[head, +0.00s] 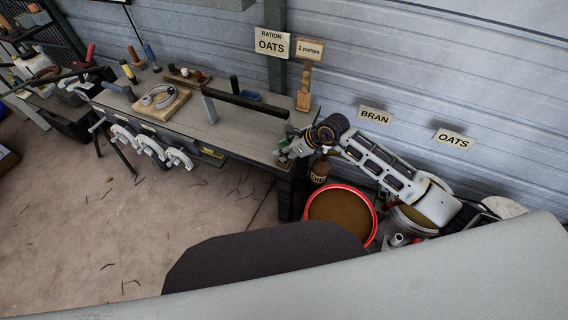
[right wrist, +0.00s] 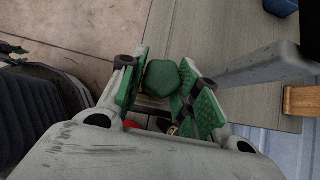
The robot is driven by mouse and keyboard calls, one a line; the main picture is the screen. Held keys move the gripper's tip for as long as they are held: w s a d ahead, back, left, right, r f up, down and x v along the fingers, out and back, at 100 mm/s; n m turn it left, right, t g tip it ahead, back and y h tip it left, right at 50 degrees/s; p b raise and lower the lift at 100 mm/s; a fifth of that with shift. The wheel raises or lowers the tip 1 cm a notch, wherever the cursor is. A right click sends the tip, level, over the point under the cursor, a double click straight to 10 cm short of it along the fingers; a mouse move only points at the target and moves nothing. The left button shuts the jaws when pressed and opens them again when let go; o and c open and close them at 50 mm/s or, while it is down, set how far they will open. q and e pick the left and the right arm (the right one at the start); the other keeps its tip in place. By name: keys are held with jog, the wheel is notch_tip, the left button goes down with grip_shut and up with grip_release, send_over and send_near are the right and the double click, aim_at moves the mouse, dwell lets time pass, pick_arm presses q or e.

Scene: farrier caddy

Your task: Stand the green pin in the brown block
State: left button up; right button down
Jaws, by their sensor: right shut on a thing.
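My right gripper (head: 287,152) is at the near right corner of the workbench, beside its edge. In the right wrist view its green-padded fingers (right wrist: 165,88) are shut on a green block-like piece (right wrist: 163,77), which looks like the green pin's top. The pin's lower part is hidden, and in the head view it is too small to make out. A low brown block (head: 187,77) with darker rounded pieces on it lies at the back of the bench, well to the left of the gripper. I cannot tell its holes. My left gripper is not in view.
A wooden board (head: 170,107) with a horseshoe, several coloured handles and a wooden post (head: 303,100) stand around. A red-rimmed bucket (head: 371,203) is below.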

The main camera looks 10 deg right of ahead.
jog(key=shift+f+b, duration=0.8)
jog(key=shift+f, duration=0.3)
dwell(2.0)
jog(key=c, duration=1)
grip_release()
jog(key=shift+o, duration=0.2)
jog(key=shift+d+r, duration=0.1)
jog(key=shift+r, duration=0.05)
jog(key=v, duration=0.7)
jog(key=shift+s+d+r, duration=0.15)
jog(key=shift+d+r, duration=0.05)
jog(key=shift+p+v, duration=0.95)
jog(key=shift+v, duration=1.3)
